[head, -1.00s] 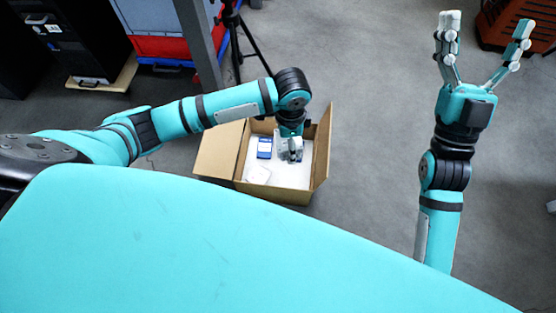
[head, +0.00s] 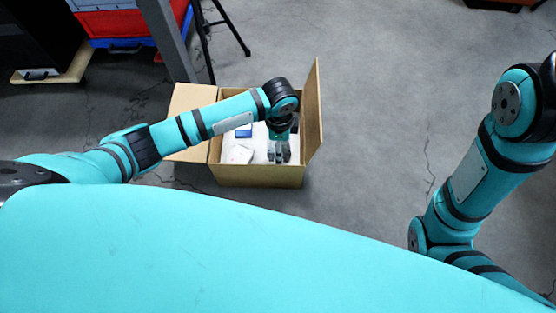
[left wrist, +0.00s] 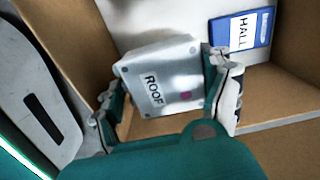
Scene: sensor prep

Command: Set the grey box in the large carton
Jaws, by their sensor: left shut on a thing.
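The grey box (left wrist: 160,75), marked ROOF, sits between the fingers of my left gripper (left wrist: 168,92) in the left wrist view. The gripper is shut on it. In the head view my left gripper (head: 279,152) points down inside the open large carton (head: 258,177), toward its right side. My fingers mostly hide the grey box there. I cannot tell whether the box touches the carton's white floor (left wrist: 150,22). My right arm shows at the right edge of the head view, but its gripper is out of frame.
A blue box (head: 243,131), marked HALL in the left wrist view (left wrist: 243,32), lies in the carton. Carton flaps stand out left and right (head: 313,110).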

